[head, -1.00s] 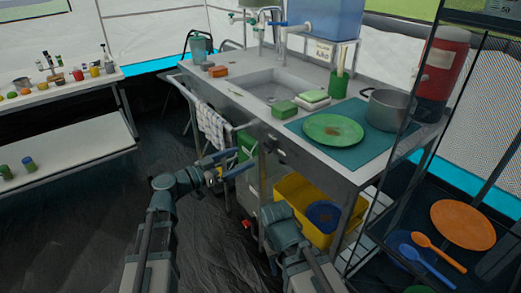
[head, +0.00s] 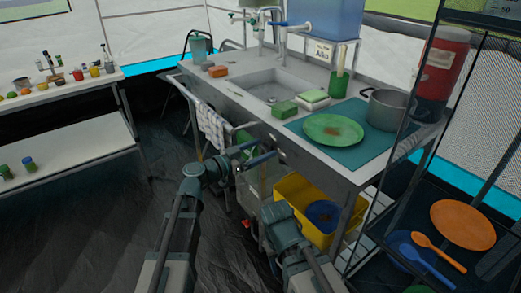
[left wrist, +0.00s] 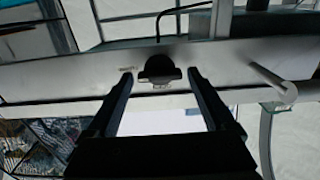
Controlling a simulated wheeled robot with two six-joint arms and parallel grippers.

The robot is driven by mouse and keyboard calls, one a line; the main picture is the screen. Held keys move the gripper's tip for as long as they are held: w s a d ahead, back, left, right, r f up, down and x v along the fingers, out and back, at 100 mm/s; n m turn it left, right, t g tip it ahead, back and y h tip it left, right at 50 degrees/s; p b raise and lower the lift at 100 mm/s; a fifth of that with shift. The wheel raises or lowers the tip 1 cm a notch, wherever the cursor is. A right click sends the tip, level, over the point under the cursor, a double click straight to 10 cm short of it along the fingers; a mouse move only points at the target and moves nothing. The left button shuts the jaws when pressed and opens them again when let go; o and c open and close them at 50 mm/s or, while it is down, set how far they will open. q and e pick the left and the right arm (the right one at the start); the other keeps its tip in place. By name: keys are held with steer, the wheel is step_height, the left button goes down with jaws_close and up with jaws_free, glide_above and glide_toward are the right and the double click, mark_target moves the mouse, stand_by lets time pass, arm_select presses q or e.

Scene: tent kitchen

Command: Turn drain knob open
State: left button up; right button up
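The drain knob (left wrist: 160,68) is a dark round knob with a flat grip bar on the metal front panel of the sink counter (left wrist: 60,78). In the head view it shows small on the counter's front (head: 282,156). My left gripper (head: 268,149) is open in front of that panel. In the left wrist view its two fingertips (left wrist: 160,74) stand apart, one on each side of the knob. No contact between fingers and knob shows. Of my right arm only the links show at the lower middle of the head view; its gripper is not visible.
A towel (head: 212,125) hangs on a rail left of the knob. A yellow bin (head: 297,190) stands under the counter. A metal shelf rack with an orange plate (head: 462,224) is at the right. Floor at the left is clear.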

arm_select(q)
steer(key=c, duration=1.1)
steer(key=n, duration=0.5)
steer(key=shift+a, duration=0.1)
steer(key=n, duration=0.4)
steer(key=shift+w+f, duration=0.1)
steer(key=n, duration=0.5)
steer(key=shift+f+n, duration=0.1)
steer(key=shift+n, duration=1.8)
